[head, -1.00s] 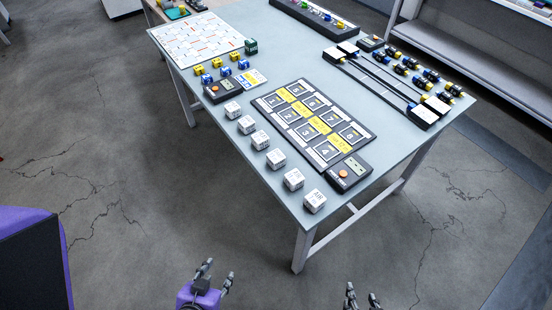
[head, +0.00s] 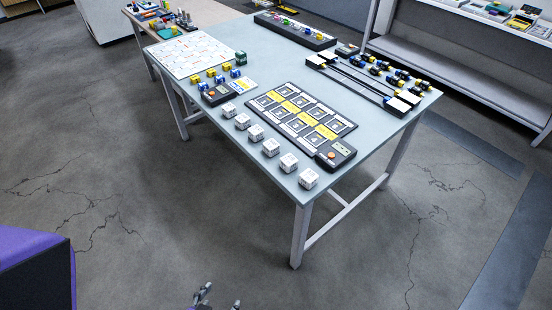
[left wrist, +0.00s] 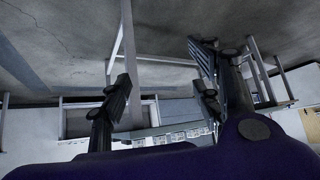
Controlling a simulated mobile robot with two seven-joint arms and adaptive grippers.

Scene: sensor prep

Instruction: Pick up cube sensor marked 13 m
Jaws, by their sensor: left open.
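Several white cube sensors stand in a row along the near left edge of the grey table (head: 240,165). The nearest cube (head: 308,179) is by the front corner, with another cube (head: 289,163) behind it and the farthest cube (head: 229,108) near a small dark device. Their markings are too small to read, so I cannot tell which is 13 m. My left gripper (head: 218,301) is at the bottom edge of the head view, well short of the table. In the left wrist view my left gripper (left wrist: 160,98) is open with nothing between its fingers. My right gripper is not in view.
A numbered dark board (head: 301,115) with yellow labels lies beside the cubes, with a dark meter (head: 336,153) at its near end. A white patterned board (head: 194,53) and dark racks lie farther back. A shelf (head: 440,65) stands behind right. Floor before the table is clear.

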